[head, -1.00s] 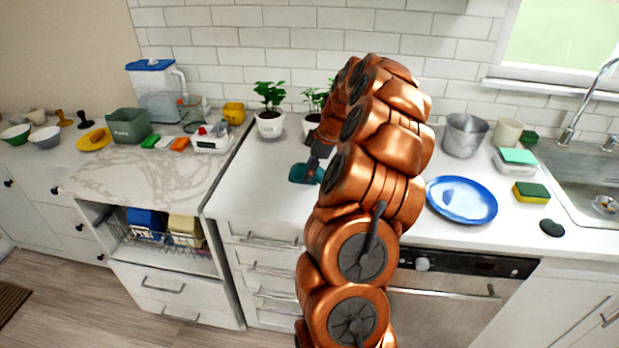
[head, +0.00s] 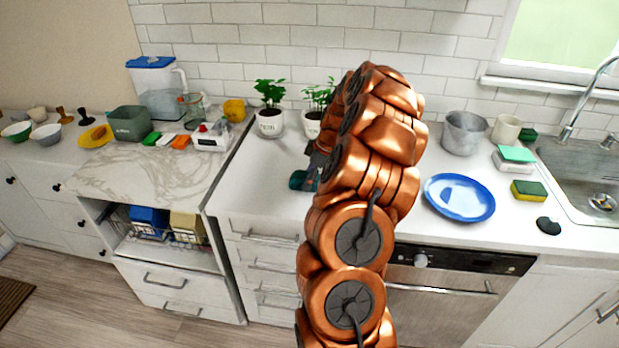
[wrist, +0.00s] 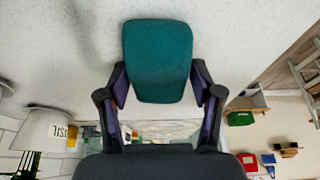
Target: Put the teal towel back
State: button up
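The wrist view shows the towel (wrist: 158,60) between the two fingertips, with a finger against each side. My gripper (wrist: 159,82) is shut on it. In the head view my copper arm hides most of my gripper (head: 314,164). I cannot tell how far the towel is above the counter. A wire basket (head: 128,240) in the open shelf at lower left holds a blue folded towel (head: 149,222) and a yellowish one (head: 187,227).
Two potted plants, one at left (head: 270,123), stand behind my gripper. A marble counter (head: 150,175) above the shelf carries a green bin (head: 130,123) and a white scale (head: 210,137). A blue plate (head: 458,198) lies right of my arm. The counter left of the towel is clear.

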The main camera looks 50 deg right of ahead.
jog(key=shift+o, duration=1.3)
jog(key=shift+r, duration=0.15)
jog(key=shift+r+p, duration=0.15)
jog(key=shift+p, duration=0.2)
jog(key=shift+d+r+b, duration=0.2)
jog(key=shift+r+b, duration=0.15)
jog(key=shift+b, duration=0.1)
jog(key=b+v, duration=0.3)
jog(key=v, duration=0.8)
jog(key=shift+s, duration=0.15)
